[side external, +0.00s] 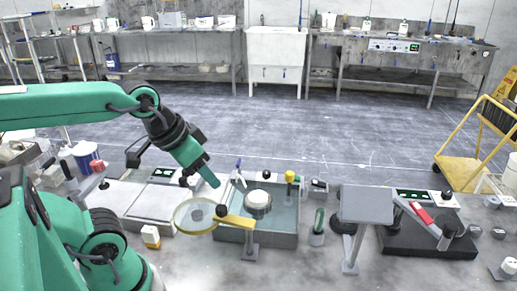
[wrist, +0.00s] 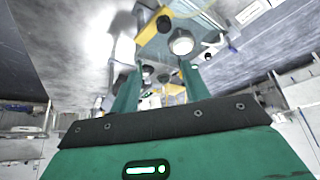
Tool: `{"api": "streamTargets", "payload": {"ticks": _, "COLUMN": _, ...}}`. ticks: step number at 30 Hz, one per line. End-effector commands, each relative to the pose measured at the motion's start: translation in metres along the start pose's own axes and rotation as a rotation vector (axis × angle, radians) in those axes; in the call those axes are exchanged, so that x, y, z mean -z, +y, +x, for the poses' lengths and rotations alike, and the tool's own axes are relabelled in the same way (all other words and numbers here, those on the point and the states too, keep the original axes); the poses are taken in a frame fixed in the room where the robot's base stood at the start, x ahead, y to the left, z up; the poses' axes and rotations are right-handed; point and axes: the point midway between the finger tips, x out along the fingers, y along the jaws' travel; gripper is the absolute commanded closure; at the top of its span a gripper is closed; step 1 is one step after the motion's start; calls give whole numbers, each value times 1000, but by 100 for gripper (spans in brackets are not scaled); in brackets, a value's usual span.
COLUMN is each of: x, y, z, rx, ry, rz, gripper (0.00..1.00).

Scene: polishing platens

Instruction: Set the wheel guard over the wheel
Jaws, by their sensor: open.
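A round clear disc with a yellow rim, which looks like the wheel guard (side external: 184,229), sits on a yellow arm from a small grey post (side external: 250,245). It is beside the white round wheel (side external: 257,199), off to its left, and does not cover it. The wheel stands in a grey-walled basin (side external: 270,239); it also shows in the wrist view (wrist: 181,42). My gripper (side external: 212,182) is open and empty, tilted down to the right, above the guard's rim and left of the wheel. In the wrist view its teal fingers (wrist: 160,88) stand apart.
A grey plate on a post (side external: 367,205) stands right of the basin. Beyond it is a dark base (side external: 427,240) with a red-gripped lever. A white-topped station (side external: 150,203) is left of the basin.

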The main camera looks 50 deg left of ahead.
Motion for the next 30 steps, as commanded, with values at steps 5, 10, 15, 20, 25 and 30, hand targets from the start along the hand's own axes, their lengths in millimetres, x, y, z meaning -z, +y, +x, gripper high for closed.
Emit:
{"api": "streamTargets", "payload": {"ticks": 5, "x": 0, "y": 0, "z": 0, "rx": 0, "ry": 0, "rz": 0, "gripper": 54}}
{"api": "streamTargets", "payload": {"ticks": 10, "x": 0, "y": 0, "z": 0, "rx": 0, "ry": 0, "rz": 0, "gripper": 54}}
{"api": "streamTargets", "payload": {"ticks": 15, "x": 0, "y": 0, "z": 0, "rx": 0, "ry": -1, "rz": 0, "gripper": 54}}
{"api": "streamTargets", "payload": {"ticks": 20, "x": 1, "y": -1, "z": 2, "rx": 1, "ry": -18, "rz": 6, "gripper": 54}}
{"api": "streamTargets", "payload": {"ticks": 25, "x": 4, "y": -2, "z": 8, "rx": 3, "ry": -82, "rz": 27, "gripper": 54}}
{"api": "streamTargets", "payload": {"ticks": 30, "x": 8, "y": -5, "z": 19, "rx": 1, "ry": -190, "rz": 64, "gripper": 54}}
